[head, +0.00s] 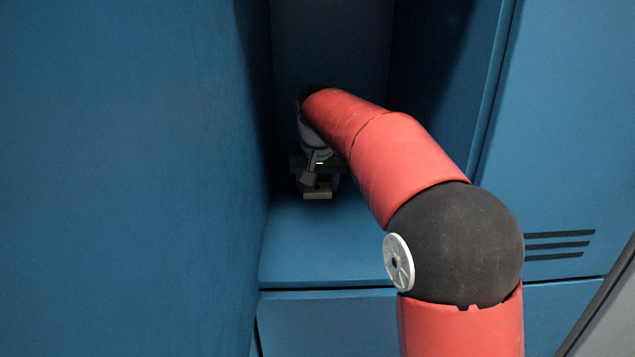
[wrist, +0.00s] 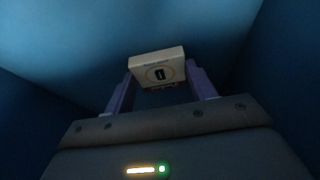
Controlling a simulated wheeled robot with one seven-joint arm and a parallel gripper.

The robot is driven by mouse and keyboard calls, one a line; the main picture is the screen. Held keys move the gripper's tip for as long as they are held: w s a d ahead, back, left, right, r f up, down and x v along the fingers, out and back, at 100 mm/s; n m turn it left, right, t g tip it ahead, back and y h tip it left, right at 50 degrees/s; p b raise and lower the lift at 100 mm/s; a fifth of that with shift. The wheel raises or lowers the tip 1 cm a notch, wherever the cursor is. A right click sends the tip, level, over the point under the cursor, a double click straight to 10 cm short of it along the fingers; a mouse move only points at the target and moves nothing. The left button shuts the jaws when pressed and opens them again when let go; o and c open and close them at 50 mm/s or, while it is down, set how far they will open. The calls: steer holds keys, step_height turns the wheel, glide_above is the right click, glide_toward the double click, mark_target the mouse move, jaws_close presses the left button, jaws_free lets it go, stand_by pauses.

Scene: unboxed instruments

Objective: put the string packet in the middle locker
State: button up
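The string packet (wrist: 157,67), a small cream box with a dark symbol in a ring, sits between the purple fingers of my gripper (wrist: 160,78) in the wrist view. Both fingers are against its sides, so the gripper looks shut on it. In the head view my gripper (head: 317,177) is deep inside an open blue locker compartment (head: 318,250), pointing down, and the packet (head: 318,194) shows as a pale block at its lower end. The packet is low, close to the compartment floor. I cannot tell whether it touches it.
A large blue panel (head: 130,180) stands close on the left. A closed blue locker door (head: 565,130) with vent slots is on the right. The front of the compartment floor is clear. My red arm hides part of the compartment's right side.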

steer(key=o, duration=0.4)
steer(key=shift+p+v, duration=1.15)
steer(key=shift+v, duration=5)
